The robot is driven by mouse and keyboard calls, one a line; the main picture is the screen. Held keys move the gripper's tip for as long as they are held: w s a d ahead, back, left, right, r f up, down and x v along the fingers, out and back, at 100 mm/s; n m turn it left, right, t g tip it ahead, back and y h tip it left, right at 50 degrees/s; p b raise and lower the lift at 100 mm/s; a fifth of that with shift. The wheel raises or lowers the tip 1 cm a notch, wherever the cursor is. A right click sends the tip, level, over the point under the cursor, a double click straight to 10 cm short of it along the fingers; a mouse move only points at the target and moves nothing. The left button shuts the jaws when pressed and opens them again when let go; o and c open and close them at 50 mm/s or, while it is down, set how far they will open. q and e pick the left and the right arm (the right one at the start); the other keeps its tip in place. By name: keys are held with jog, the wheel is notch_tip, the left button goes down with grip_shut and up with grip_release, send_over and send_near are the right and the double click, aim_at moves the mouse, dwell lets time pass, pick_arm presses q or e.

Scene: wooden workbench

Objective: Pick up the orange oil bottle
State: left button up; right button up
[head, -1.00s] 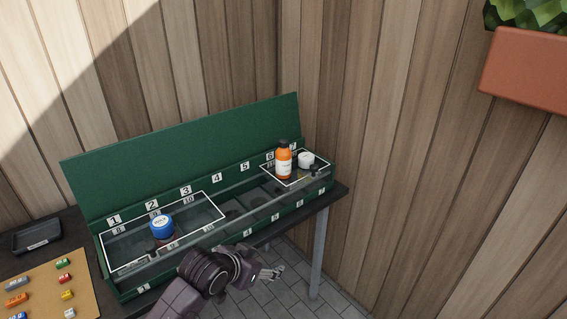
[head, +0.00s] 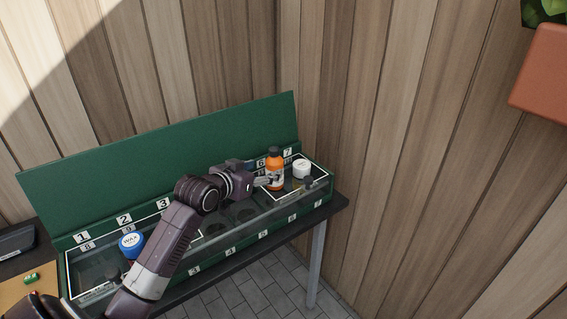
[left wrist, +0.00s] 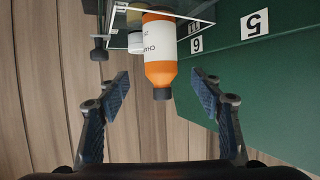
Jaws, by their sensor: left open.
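The orange oil bottle (head: 274,162) has a dark cap and a white label. It stands upright at the right end of the green box (head: 120,150), near label 6. My left gripper (head: 262,181) is at the bottle's left side in the head view, open. In the left wrist view, which is upside down, the bottle (left wrist: 160,55) shows in the gap between the two spread fingers of the gripper (left wrist: 163,82). Contact with the bottle cannot be seen. My right gripper is not in view.
A white jar (head: 301,170) stands close to the right of the bottle, with a small dark item (head: 309,183) by it. A blue-lidded wax jar (head: 131,243) is in the left part of the box. The box's raised lid stands behind.

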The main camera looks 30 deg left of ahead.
aim_at(270, 165)
pick_arm(q)
jog(key=shift+x, duration=1.25)
jog(key=shift+w+a+p, duration=0.1)
jog(key=shift+w+p, duration=0.4)
jog(key=shift+w, duration=0.3)
jog(key=x, duration=0.3)
jog(key=shift+w+f+p, duration=0.15)
jog(key=shift+f+p, duration=0.05)
jog(key=shift+p, duration=0.1)
jog(key=shift+w+f, duration=0.15)
jog(key=shift+w, duration=0.1)
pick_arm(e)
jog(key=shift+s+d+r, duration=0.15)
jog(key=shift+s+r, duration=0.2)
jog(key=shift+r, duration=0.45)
pick_arm(q)
jog(key=shift+c, duration=0.7)
jog(key=c, duration=1.3)
jog(key=shift+a, duration=0.1)
jog(key=shift+c, duration=0.3)
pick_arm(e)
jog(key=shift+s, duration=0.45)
